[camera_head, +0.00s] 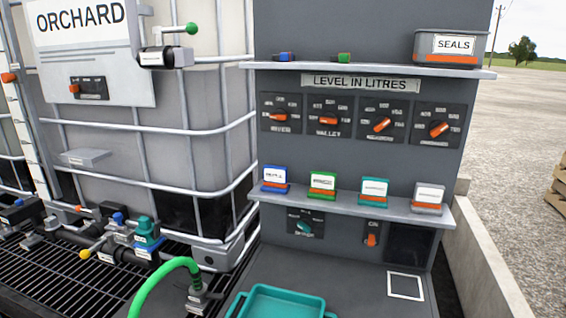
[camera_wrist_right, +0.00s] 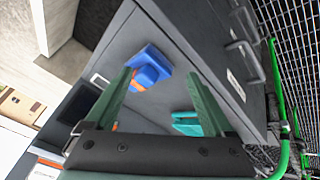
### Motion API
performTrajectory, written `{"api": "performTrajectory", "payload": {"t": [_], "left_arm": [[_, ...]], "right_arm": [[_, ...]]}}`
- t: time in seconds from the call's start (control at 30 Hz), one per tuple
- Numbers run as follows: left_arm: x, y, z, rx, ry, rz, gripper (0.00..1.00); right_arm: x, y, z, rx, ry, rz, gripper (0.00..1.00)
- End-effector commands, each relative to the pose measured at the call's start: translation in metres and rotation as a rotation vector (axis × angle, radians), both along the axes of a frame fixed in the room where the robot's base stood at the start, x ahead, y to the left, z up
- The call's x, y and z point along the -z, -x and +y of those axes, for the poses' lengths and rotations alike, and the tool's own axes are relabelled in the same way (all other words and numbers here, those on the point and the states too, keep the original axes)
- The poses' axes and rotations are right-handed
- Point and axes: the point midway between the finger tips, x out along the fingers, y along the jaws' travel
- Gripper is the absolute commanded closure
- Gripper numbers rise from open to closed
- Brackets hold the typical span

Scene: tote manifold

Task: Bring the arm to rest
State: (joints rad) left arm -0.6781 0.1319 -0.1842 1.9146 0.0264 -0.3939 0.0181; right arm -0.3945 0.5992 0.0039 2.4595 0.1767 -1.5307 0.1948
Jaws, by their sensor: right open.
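My right gripper (camera_wrist_right: 159,76) shows in the right wrist view with its two green fingers spread apart. A blue block-like thing (camera_wrist_right: 148,66) with an orange part shows between and beyond the fingertips; I cannot tell how far off it is. A teal thing (camera_wrist_right: 187,123) shows lower, partly hidden by the right-hand finger. Neither arm nor gripper shows in the head view.
In the head view a grey panel (camera_head: 350,165) has several orange-pointer dials. Its shelf (camera_head: 395,208) carries several labelled coloured holders. A teal tray (camera_head: 280,302) stands in front. A green hose (camera_head: 165,275), a caged tank (camera_head: 150,150) and a black grating (camera_head: 60,275) lie left.

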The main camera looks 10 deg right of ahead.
Motion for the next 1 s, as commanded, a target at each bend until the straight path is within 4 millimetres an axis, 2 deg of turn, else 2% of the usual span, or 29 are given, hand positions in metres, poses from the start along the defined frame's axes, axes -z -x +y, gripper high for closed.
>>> {"api": "performTrajectory", "payload": {"t": [0.03,0.2,0.47,0.5,0.7,1.0], "left_arm": [[0.000,0.000,0.000,-0.001,0.001,0.001,0.12],[0.000,0.000,0.000,-0.001,0.001,0.001,0.12],[0.000,0.001,0.000,-0.001,0.001,0.001,0.12],[0.005,0.000,0.000,-0.001,0.001,0.001,0.12],[0.017,0.001,0.000,-0.001,0.001,0.002,0.12],[0.039,0.001,0.000,-0.001,0.001,0.002,0.12]], "right_arm": [[0.015,0.014,0.017,0.004,-0.044,0.038,0.12],[0.043,0.049,0.060,0.005,-0.136,0.128,0.12],[0.061,0.088,0.113,0.014,-0.248,0.227,0.12],[0.074,0.081,0.112,0.003,-0.243,0.203,0.12],[0.117,0.059,0.123,-0.029,-0.278,0.090,0.12],[0.192,0.041,0.144,-0.078,-0.356,-0.131,0.12]]}}
